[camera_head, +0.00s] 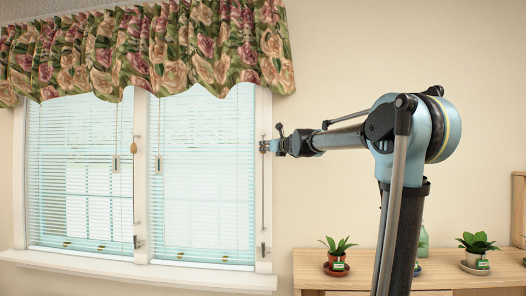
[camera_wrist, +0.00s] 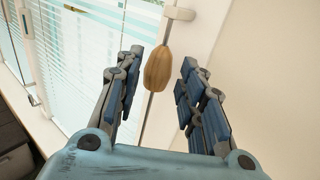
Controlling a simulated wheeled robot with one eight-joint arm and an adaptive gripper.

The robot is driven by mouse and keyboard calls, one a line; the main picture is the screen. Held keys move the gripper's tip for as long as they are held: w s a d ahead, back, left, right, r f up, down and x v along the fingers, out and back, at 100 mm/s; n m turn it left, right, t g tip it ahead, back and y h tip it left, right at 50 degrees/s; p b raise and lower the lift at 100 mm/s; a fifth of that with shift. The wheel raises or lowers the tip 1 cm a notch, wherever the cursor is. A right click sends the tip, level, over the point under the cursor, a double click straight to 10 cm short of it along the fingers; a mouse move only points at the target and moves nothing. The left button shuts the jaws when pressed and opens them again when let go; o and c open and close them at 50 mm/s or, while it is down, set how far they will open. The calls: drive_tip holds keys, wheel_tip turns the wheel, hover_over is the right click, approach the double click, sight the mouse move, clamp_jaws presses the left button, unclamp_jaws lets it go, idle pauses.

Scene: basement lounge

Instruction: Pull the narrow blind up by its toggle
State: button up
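Two lowered pale blinds hang side by side, a left blind (camera_head: 80,185) and a right blind (camera_head: 203,180); they look near equal in width, so I cannot tell which is the narrow one. A wooden toggle (camera_head: 133,146) hangs on the post between them. In the wrist view another view of a brown wooden toggle (camera_wrist: 161,66) on a thin cord shows between my gripper's fingers. My gripper (camera_head: 267,146) is at the right window frame, beside the right blind. In the wrist view my gripper (camera_wrist: 160,62) is open, its fingers on either side of the toggle, with visible gaps.
A floral valance (camera_head: 150,50) hangs over the window tops. A white sill (camera_head: 140,274) juts out below. A wooden cabinet (camera_head: 315,262) with potted plants (camera_head: 337,254) stands at right. The wall right of the window is bare.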

drive_tip(key=shift+x, duration=2.3)
drive_tip(key=shift+f, duration=0.1)
clamp_jaws()
